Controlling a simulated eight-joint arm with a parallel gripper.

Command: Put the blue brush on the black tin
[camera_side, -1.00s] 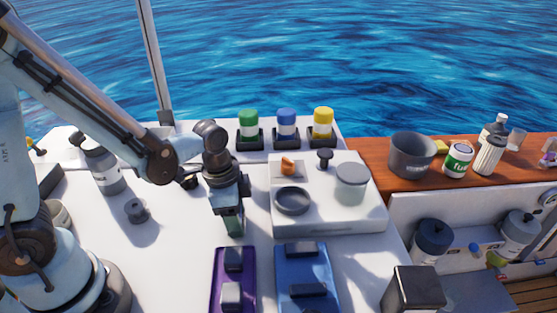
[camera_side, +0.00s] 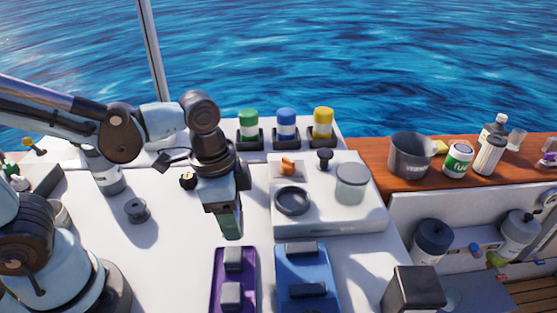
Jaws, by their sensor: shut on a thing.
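My gripper (camera_side: 230,220) is above the white deck, left of a raised white tray. Its jaws are shut on a small dark greenish thing that they mostly hide. I cannot make out a clear brush shape. A blue-topped cylinder with a white band (camera_side: 286,121) stands in a black square holder at the back, between a green one and a yellow one. A black box-shaped tin with a grey top (camera_side: 414,290) stands at the lower right, well away from my gripper. A shallow dark round dish (camera_side: 292,201) lies on the white tray.
The white tray (camera_side: 333,216) also carries a clear jar (camera_side: 351,182), a dark knob and an orange piece. Purple (camera_side: 233,270) and blue (camera_side: 305,272) trays lie at the front. A grey pot (camera_side: 411,155) stands on the wooden ledge. Deck around the spool (camera_side: 138,211) is free.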

